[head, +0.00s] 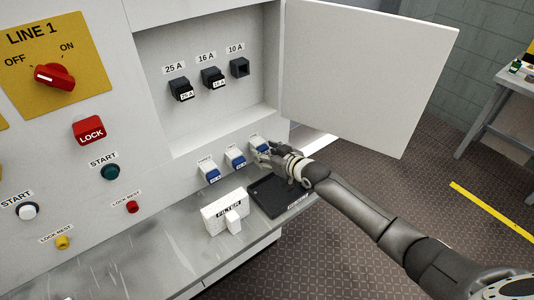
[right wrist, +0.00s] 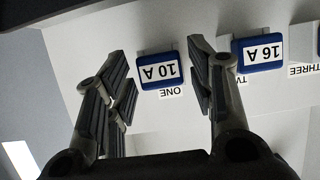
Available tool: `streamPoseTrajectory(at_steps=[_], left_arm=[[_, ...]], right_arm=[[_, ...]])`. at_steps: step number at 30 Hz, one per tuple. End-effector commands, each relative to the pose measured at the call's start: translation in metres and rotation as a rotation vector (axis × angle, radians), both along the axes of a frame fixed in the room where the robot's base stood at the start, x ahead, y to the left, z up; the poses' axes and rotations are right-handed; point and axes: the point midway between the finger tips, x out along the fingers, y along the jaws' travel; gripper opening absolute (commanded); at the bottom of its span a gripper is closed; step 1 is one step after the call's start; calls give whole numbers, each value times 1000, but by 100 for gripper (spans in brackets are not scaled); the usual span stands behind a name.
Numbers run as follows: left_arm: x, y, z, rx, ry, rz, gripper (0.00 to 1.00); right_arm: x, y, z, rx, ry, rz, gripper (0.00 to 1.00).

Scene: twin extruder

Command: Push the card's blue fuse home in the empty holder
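In the head view, the open cabinet holds three black holders. The 25 A holder (head: 180,88) and the 16 A holder (head: 212,77) have black labelled fuses in them. The 10 A holder (head: 239,68) is empty. Three blue-and-white fuses sit in a row lower on the panel. No card is recognisable. My left gripper is not in view.
The blue 16 A fuse (right wrist: 260,53) is close beside my right finger. A white FILTER box (head: 222,211) and a black tray (head: 268,198) stand on the metal ledge (head: 150,261). The open cabinet door (head: 370,75) hangs above and right of my right arm.

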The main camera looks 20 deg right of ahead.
Motion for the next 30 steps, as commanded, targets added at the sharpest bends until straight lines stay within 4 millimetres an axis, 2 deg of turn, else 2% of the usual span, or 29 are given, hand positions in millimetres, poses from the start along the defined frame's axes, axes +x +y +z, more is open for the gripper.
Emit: streamPoseTrajectory(at_steps=[1, 7, 8, 12, 23, 30], left_arm=[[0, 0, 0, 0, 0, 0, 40], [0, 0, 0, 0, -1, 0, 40], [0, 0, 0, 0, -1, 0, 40], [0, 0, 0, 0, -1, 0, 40], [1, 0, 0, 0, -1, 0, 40], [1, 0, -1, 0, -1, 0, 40]], right_arm=[[0, 0, 0, 0, 0, 0, 39], [0, 0, 0, 0, 0, 0, 14], [0, 0, 0, 0, 0, 0, 42], [0, 0, 0, 0, 0, 0, 60], [-1, -1, 0, 0, 1, 0, 61], [-17, -7, 6, 0, 1, 0, 61]])
